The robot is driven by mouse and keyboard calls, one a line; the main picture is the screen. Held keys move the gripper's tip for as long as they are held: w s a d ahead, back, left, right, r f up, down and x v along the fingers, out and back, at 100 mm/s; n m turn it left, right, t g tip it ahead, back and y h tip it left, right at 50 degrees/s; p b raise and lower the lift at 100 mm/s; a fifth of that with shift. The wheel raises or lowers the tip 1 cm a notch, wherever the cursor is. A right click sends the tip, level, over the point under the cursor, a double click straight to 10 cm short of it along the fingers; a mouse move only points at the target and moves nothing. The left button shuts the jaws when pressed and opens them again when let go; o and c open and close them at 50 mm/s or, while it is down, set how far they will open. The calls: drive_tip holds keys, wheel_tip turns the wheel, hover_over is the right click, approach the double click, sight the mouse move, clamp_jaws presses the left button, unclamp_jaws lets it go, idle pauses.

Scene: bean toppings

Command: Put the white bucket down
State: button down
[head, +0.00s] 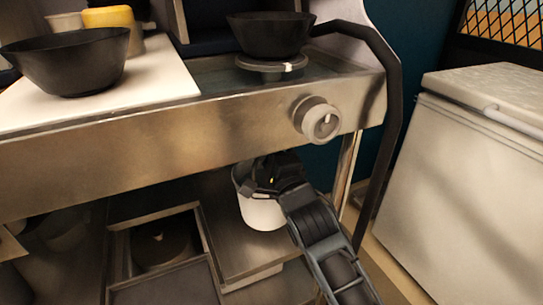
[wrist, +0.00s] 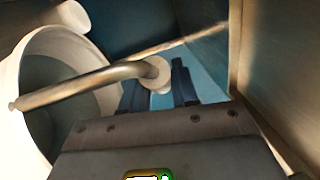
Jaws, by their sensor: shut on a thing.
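The white bucket (head: 262,212) is under the steel counter, over the lower shelf in the head view. Whether its base touches the shelf is hard to tell. In the wrist view its open mouth (wrist: 60,62) is at the left, tilted in the picture. A metal bar like a handle (wrist: 85,87) crosses that mouth and ends in a pale round piece near my fingertips. My gripper (head: 270,178) is at the bucket's upper rim; it also shows in the wrist view (wrist: 160,86), shut on the bucket at the handle's end. The exact contact is hidden.
The counter front with a knob (head: 318,120) is just above my gripper. The lower shelf (head: 232,240) has a framed opening (head: 165,235) to the left. Black bowls (head: 70,62) (head: 268,35) stand on top. A white chest (head: 465,160) is at the right.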

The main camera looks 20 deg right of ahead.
wheel_tip(320, 180, down, 3)
drive_tip(key=shift+b, duration=0.55)
drive_tip(key=c, duration=0.9)
unclamp_jaws()
drive_tip(key=shift+f, duration=0.25)
drive_tip(key=shift+o, duration=0.2)
drive_tip(key=s+f, duration=0.1)
drive_tip(key=s, duration=1.1)
drive_tip(key=shift+a+f+p, duration=0.2)
drive_tip(key=shift+f+p, duration=0.1)
drive_tip(key=shift+p, duration=0.1)
